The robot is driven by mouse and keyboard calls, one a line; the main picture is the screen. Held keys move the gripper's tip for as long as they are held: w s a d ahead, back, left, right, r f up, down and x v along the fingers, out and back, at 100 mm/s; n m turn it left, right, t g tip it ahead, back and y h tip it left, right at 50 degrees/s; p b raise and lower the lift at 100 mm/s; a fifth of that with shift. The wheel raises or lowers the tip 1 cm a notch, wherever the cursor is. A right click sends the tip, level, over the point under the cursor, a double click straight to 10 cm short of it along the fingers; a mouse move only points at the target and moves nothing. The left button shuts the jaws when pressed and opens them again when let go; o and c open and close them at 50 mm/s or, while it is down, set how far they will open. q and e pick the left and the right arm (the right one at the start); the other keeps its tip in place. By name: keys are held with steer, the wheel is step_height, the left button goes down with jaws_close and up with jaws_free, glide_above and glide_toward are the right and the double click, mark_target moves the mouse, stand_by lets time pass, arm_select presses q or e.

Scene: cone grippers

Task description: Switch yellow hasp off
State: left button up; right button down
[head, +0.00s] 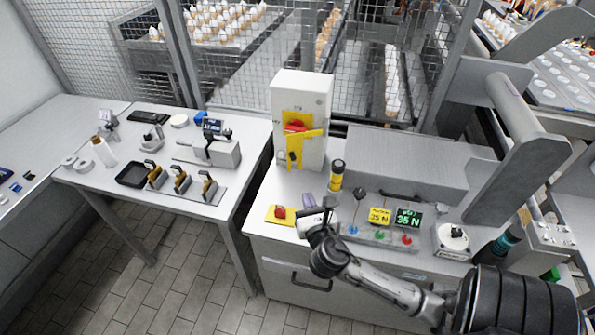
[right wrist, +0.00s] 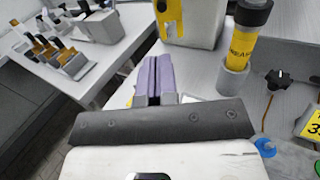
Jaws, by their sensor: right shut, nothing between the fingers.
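The yellow hasp (head: 294,152) is on the front of a white upright box (head: 313,97) at the back of the right-hand table. A red handle (head: 296,126) sits on a yellow plate at its top, and a yellow bar crosses below it. The hasp's lower part shows at the top of the right wrist view (right wrist: 171,17). My right gripper (head: 308,200) has purple fingers, which also show in the right wrist view (right wrist: 154,74). They are shut and empty, in front of the box and apart from it. My left gripper is out of view.
A black-and-yellow cylinder (head: 337,176) stands right of the box. A yellow pad (head: 275,216) with a red item (head: 280,211) lies left of my right gripper. A button panel (head: 378,237) and two displays are to the right. A mesh fence runs behind.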

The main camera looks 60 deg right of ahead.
mark_target(293, 159)
steer(key=b+x, duration=0.2)
steer(key=x, duration=1)
steer(key=shift+w+d+f, duration=0.1)
steer(key=shift+w+d, duration=0.1)
steer(key=shift+w, duration=0.05)
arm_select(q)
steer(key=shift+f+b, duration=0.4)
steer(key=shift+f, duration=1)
arm_select(e)
steer(key=shift+w+d, duration=0.45)
